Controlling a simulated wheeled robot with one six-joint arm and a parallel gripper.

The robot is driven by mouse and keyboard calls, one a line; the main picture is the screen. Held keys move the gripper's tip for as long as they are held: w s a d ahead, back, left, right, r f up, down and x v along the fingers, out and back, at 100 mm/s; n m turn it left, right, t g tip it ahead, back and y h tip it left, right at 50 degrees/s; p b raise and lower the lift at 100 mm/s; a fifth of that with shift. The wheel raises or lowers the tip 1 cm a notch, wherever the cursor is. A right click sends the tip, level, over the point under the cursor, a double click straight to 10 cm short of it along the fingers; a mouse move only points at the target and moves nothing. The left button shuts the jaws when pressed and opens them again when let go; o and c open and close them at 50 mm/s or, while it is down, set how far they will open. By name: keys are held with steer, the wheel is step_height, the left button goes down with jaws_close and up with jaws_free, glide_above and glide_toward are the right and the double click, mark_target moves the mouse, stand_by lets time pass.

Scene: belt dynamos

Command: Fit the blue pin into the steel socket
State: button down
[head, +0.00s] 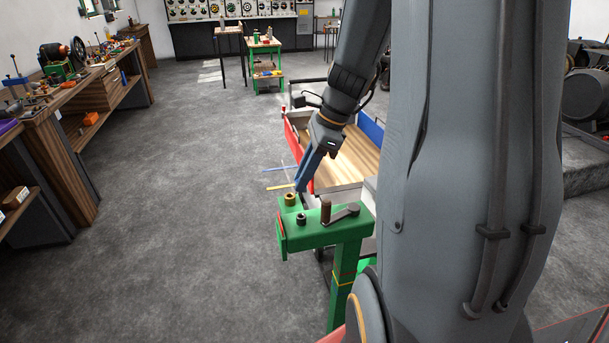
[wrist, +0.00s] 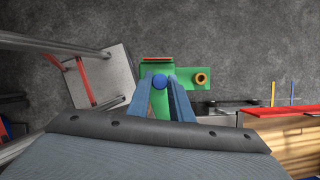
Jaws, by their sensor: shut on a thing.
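My gripper (head: 301,187) has blue fingers and points down above the far end of a green stand (head: 340,235). In the wrist view, its fingers (wrist: 163,84) are shut on the blue pin (wrist: 160,82), whose round end shows between the tips. In the head view I cannot tell the pin from the blue fingers. The steel socket (head: 301,219) is a small dark-bored ring on the stand, below the fingertips in the picture. It does not show in the wrist view. A brass socket (head: 291,199) stands beside it and also shows right of the pin (wrist: 201,78).
A brown upright peg (head: 326,211) and a grey lever (head: 346,213) stand on the green stand. A cart with a wooden bed (head: 352,160) and red and blue sides is behind it. Workbenches (head: 75,120) line the left; the floor between is clear.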

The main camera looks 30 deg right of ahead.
steer(key=shift+d+r+p, duration=0.1)
steer(key=shift+p, duration=0.25)
steer(key=shift+f+b, duration=1.6)
steer(key=shift+f, duration=1.4)
steer(key=shift+p, duration=0.9)
steer(key=shift+f+b, duration=0.85)
steer(key=shift+f, duration=0.8)
steer(key=c, duration=1.5)
jaws_free()
steer(key=b+v, duration=0.1)
steer(key=v, duration=0.6)
steer(key=shift+d+r, duration=0.1)
steer(key=shift+r, duration=0.25)
